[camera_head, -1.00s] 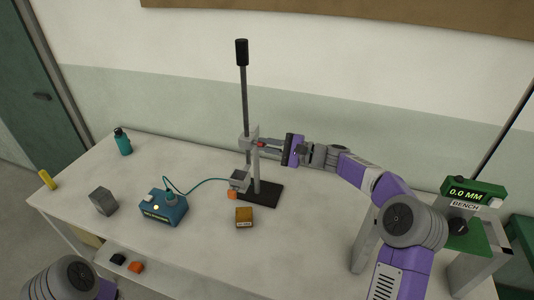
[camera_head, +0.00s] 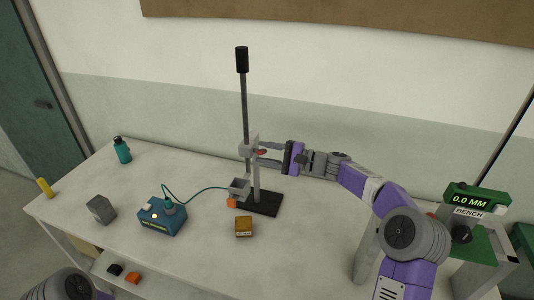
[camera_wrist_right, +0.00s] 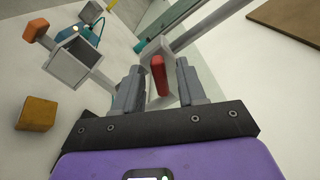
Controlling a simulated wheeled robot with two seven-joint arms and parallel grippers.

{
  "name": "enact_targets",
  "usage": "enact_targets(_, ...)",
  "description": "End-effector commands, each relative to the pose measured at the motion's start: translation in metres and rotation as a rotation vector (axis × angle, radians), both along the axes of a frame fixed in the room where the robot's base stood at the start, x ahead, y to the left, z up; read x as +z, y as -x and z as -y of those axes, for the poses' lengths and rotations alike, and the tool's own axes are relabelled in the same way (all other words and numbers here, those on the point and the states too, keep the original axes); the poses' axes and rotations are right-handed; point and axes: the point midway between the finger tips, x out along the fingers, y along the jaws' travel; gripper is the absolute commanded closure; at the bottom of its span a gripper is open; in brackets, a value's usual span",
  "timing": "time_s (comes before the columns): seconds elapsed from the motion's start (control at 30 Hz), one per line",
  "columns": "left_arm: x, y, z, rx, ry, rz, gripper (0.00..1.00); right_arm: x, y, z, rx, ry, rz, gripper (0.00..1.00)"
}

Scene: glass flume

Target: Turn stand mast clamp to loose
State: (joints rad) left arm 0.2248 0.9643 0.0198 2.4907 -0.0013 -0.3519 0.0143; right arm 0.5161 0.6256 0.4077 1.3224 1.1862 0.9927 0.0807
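The stand (camera_head: 244,105) is a tall grey mast with a black top on a black base plate (camera_head: 265,204). The mast clamp (camera_head: 248,150) is a grey block on the mast with a small red lever (camera_head: 262,152). In the right wrist view the red lever (camera_wrist_right: 158,75) stands between the two fingers, with a gap on each side. My right gripper (camera_head: 268,154) is open, reaching in from the right with its fingers around the lever. My left gripper is out of view; only part of my left arm shows at the bottom left.
A grey open box (camera_head: 239,187) with an orange knob sits low on the stand. A blue cabled device (camera_head: 162,218), a grey block (camera_head: 101,209), an orange-brown box (camera_head: 244,227) and a teal bottle (camera_head: 122,150) are on the table. A green 0.0 MM display (camera_head: 474,198) stands at right.

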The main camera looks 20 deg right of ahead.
Motion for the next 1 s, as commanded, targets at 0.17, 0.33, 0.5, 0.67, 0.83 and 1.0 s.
enact_targets(0.17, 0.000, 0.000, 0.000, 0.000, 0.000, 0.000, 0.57, 0.000, 0.000, 0.001, -0.001, 0.000, 0.000, 0.60)
enact_targets(0.33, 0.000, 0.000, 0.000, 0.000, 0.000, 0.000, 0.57, 0.000, 0.010, 0.017, -0.004, 0.001, -0.001, 0.60)
enact_targets(0.5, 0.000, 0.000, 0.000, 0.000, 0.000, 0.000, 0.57, 0.000, 0.027, 0.041, -0.004, 0.000, -0.001, 0.60)
enact_targets(0.67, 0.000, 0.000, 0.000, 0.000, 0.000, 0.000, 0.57, 0.000, 0.038, 0.057, -0.003, 0.001, -0.001, 0.60)
enact_targets(0.83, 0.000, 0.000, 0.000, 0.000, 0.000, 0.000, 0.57, 0.000, 0.043, 0.063, 0.000, -0.001, -0.001, 0.60)
enact_targets(1.0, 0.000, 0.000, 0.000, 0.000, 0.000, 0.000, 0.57, 0.000, 0.043, 0.063, 0.000, 0.000, 0.000, 0.60)
